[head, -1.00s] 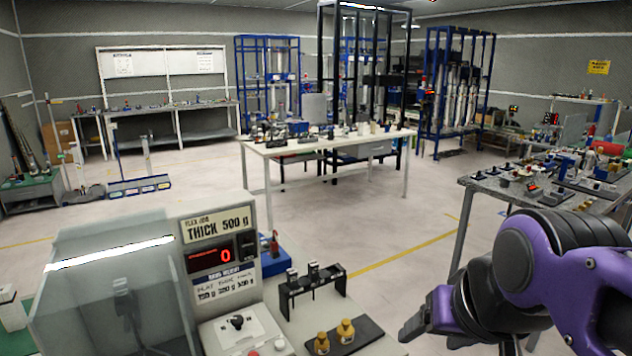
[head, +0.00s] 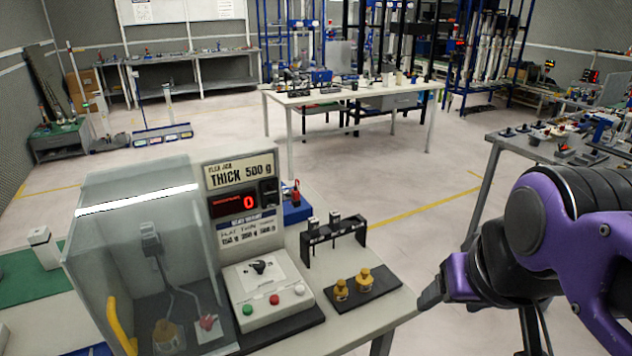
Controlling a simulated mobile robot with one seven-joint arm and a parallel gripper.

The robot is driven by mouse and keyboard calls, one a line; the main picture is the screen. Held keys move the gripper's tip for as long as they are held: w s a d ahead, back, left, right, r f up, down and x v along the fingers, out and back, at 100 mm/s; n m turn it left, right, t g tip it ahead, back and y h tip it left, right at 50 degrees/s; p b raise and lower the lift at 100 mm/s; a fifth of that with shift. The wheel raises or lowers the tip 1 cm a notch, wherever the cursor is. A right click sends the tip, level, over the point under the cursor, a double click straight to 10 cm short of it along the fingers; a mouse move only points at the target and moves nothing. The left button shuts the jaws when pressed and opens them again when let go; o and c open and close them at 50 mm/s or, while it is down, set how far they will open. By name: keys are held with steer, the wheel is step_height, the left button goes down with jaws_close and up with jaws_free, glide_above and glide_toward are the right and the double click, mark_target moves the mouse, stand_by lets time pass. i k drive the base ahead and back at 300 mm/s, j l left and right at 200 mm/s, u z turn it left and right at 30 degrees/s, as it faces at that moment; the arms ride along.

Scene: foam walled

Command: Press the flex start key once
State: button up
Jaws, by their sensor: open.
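A white control box (head: 262,285) on a dark base stands at the front of the near bench. It carries a black rotary knob (head: 259,267) and a row of three round keys: green (head: 247,310), red (head: 274,299) and white (head: 299,289). Any lettering beside the keys is too small to read, so I cannot tell which is marked start. Behind it stands a panel (head: 240,200) headed "FLEX JIG THICK 500 g", with a red display showing 0. My gripper (head: 432,293), dark and seen side-on, is open, right of the box and apart from it.
A clear-walled enclosure (head: 135,225) with a yellow handle (head: 121,325) stands left of the box. A black rack (head: 333,238) and brass weights (head: 353,287) on a dark plate lie between box and gripper. Open floor lies beyond the bench.

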mark_target(247, 309)
steer(key=j+u, duration=0.1)
steer(key=u, duration=0.25)
steer(key=j+u, duration=0.1)
steer(key=u, duration=0.25)
steer(key=j+u, duration=0.1)
steer(key=u, duration=0.3)
steer(key=k+l+u, duration=0.15)
steer(key=k+j+z, duration=0.2)
steer(key=k, duration=0.05)
